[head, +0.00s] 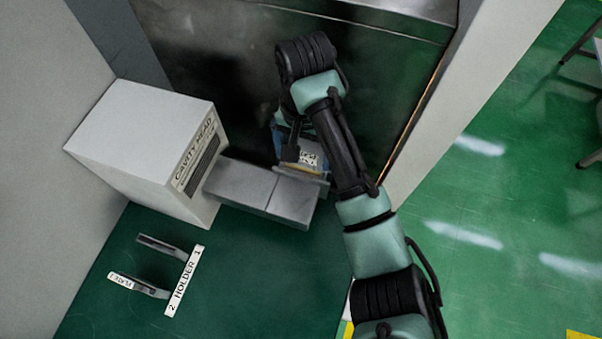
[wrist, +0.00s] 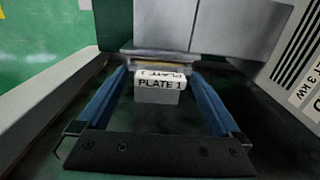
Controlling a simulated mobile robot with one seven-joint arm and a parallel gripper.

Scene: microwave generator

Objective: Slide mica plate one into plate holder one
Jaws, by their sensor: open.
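Mica plate one (wrist: 160,85) shows in the wrist view as a pale block labelled PLATE 1, with a thin tan edge behind it at the end of the grey duct. In the head view its label (head: 309,159) is partly hidden by my gripper (head: 297,163). My gripper is open, with its blue fingers on either side of the plate's block in the wrist view (wrist: 160,72). A narrow gap shows beside each finger. Plate holder one (head: 165,244) appears to be the upper grey bracket at lower left, near the 1 on the HOLDER label. It appears empty.
A white box labelled CAVITY HEAD (head: 150,140) stands left of the grey duct (head: 245,185). The lower bracket (head: 145,287) carries plate two's label (head: 120,281). A dark metal panel (head: 220,70) stands behind my arm. Green surface between duct and brackets is clear.

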